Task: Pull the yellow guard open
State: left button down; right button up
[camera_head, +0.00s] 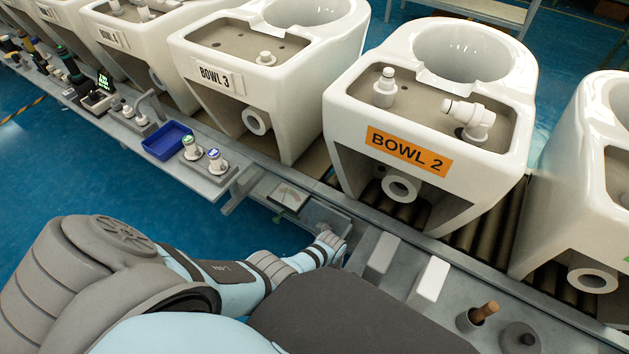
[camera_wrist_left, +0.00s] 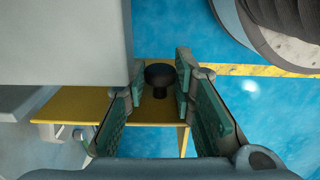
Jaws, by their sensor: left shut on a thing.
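The yellow guard (camera_wrist_left: 80,106) is a flat yellow panel in the left wrist view, reaching from the left to below the middle. A round black knob (camera_wrist_left: 160,73) stands on its right part. My left gripper (camera_wrist_left: 161,82) has its teal-padded fingers on either side of the knob and is shut on it. In the head view my left arm reaches from the lower left to the conveyor's front edge. Its gripper and the guard are hidden there. My right gripper is in neither view.
White ceramic bowls, including BOWL 2 (camera_head: 408,150) and BOWL 3 (camera_head: 222,79), stand on the roller conveyor (camera_head: 480,235). A blue tray (camera_head: 166,140) sits on the front ledge. A grey body fills the wrist view's upper left; blue floor (camera_wrist_left: 260,110) lies open at right.

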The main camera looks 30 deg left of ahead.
pick_arm(q)
jog(key=shift+d, duration=0.2)
jog(key=c, duration=1.4)
grip_release()
jog(key=shift+o, duration=0.2)
